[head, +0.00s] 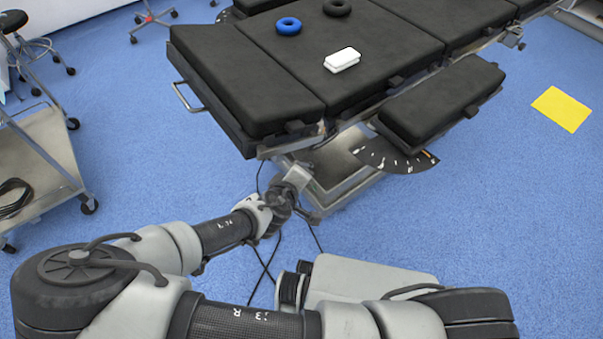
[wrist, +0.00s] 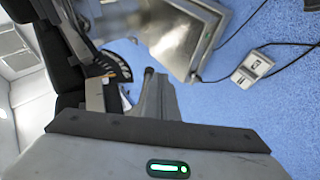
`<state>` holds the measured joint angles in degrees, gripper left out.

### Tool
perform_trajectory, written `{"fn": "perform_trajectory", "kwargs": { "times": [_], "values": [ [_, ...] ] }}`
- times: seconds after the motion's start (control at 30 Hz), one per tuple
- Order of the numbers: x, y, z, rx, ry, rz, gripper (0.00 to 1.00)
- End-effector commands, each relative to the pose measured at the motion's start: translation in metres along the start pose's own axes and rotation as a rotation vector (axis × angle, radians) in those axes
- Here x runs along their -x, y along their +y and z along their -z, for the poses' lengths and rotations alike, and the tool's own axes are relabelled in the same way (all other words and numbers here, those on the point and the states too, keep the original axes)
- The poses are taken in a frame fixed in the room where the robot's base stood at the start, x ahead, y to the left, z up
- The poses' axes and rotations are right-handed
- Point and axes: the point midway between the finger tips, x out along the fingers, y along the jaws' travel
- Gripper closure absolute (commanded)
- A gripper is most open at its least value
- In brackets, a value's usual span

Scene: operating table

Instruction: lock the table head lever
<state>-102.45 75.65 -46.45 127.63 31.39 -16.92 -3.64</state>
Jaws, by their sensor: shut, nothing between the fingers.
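The operating table's head section (head: 245,85) is a black pad at the table's left end, with a silver loop handle (head: 186,98) on its outer side. My gripper (head: 298,176) is beneath the near corner of this section, beside the table's metal base. In the wrist view my gripper (wrist: 158,80) shows as grey fingers, shut and empty. A short dark rod (wrist: 148,74) shows right beside the fingertips; it may be the head lever. I cannot tell whether it touches the fingers, nor whether it is locked. In the head view the lever is not clearly visible.
The metal base (head: 350,165) stands close to my gripper. A black side pad (head: 440,100) with a dial plate (head: 400,158) juts out to the right. A grey pedal (wrist: 252,66) with cables lies on the blue floor. A trolley (head: 40,155) stands at the left.

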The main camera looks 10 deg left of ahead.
Motion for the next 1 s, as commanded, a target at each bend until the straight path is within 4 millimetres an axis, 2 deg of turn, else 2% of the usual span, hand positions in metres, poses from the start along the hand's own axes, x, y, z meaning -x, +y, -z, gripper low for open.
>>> {"fn": "perform_trajectory", "kwargs": {
  "times": [0.73,1.0],
  "values": [
    [0.0005,0.0007,0.0005,0.0,0.001,0.0,1.0],
    [0.0075,0.0092,0.0044,0.0,0.001,0.0,1.0]
  ]
}}
